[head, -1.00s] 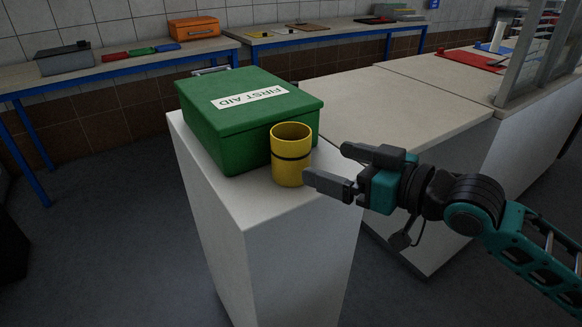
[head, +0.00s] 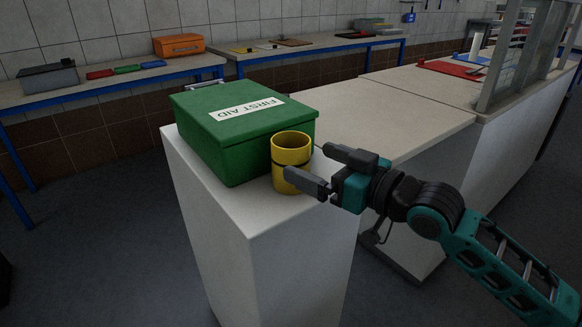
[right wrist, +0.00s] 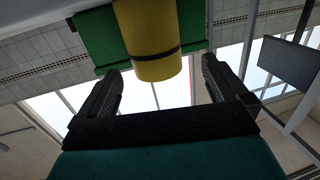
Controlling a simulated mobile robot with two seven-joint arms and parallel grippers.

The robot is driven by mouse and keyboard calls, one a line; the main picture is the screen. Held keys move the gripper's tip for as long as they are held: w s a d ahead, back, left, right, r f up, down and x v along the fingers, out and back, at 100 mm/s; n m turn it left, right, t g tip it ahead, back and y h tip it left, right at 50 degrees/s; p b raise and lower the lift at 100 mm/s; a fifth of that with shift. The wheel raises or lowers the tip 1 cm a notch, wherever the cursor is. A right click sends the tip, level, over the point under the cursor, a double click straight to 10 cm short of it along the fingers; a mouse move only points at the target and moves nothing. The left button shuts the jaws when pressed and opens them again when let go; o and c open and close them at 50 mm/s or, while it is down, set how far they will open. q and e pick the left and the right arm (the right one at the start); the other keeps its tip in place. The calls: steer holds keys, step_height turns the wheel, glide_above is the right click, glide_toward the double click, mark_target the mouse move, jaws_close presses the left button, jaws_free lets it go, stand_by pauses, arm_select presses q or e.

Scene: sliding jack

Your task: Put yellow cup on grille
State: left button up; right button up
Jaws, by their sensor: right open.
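The yellow cup (head: 291,158) with a dark band stands upright on the white pedestal (head: 262,217), right in front of the green first aid box. My right gripper (head: 307,166) is open, with one finger in front of the cup's lower right side and the other to its right. In the right wrist view the cup (right wrist: 148,38) lies just beyond and between the two open fingertips (right wrist: 164,78). The fingers do not clasp it. My left gripper is not in view. I cannot make out the grille for certain.
The green first aid box (head: 222,140) stands close behind the cup. Pale counters (head: 400,120) extend to the right, with a red mat (head: 450,70) farther back. A blue-framed bench (head: 120,82) with an orange case (head: 178,45) runs along the wall.

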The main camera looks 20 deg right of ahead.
mark_target(304, 156)
steer(key=shift+x, duration=0.95)
steer(key=shift+d+x, duration=0.15)
steer(key=shift+x, duration=1.1)
steer(key=shift+d+x, duration=0.1)
steer(key=shift+x, duration=1.15)
steer(key=shift+w+f, duration=0.1)
steer(key=shift+w, duration=0.05)
steer(key=shift+c, duration=0.3)
steer(key=c, duration=1)
